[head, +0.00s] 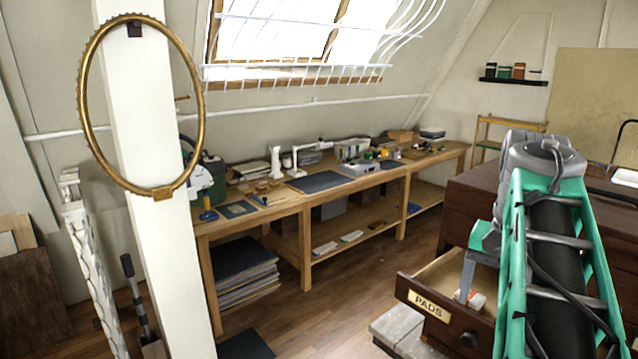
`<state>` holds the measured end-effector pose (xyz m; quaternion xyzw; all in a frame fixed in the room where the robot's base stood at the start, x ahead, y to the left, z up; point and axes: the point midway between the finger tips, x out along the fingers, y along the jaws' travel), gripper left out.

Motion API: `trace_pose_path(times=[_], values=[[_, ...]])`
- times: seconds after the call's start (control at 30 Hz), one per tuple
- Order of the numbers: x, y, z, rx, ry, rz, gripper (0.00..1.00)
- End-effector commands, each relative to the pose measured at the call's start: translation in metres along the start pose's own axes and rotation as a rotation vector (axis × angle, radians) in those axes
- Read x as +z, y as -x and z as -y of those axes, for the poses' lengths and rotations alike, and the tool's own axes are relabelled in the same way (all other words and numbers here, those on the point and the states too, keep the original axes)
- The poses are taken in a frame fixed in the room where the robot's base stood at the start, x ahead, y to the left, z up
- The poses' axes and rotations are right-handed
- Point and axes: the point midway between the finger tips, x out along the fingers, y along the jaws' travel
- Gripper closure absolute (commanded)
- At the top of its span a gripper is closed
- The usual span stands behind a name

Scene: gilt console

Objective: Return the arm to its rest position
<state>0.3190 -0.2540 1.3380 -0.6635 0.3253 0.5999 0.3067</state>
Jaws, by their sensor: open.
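My arm (545,230), teal and grey, reaches forward on the right side of the head view. My gripper (467,292) points down over an open wooden drawer (440,306) labelled "PADS". A grey finger shows at the drawer's inside, and the rest of the gripper is largely hidden behind the arm. The gripper is open. A small white and reddish item (477,300) lies in the drawer close to the finger. I cannot tell whether they touch.
The drawer juts from a dark brown cabinet (470,205). A long wooden workbench (300,199) with tools runs along the back wall. A white post (150,200) with a gilt oval frame (83,110) stands at left. Wooden floor (370,275) between is clear.

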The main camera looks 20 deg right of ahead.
Motion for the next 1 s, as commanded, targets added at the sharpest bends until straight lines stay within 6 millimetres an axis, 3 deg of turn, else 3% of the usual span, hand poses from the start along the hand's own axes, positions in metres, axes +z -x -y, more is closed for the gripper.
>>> trace_pose_path(times=[0.27, 0.5, 0.7, 0.8, 1.0], values=[[0.056, -0.051, 0.089, -0.061, 0.343, -0.116, 0.25], [0.138, -0.112, 0.155, -0.156, 0.692, -0.239, 0.25], [0.201, -0.162, 0.181, -0.238, 0.920, -0.318, 0.25], [0.200, -0.193, 0.179, -0.221, 0.904, -0.293, 0.25], [0.201, -0.203, 0.178, -0.213, 0.901, -0.277, 0.25]])
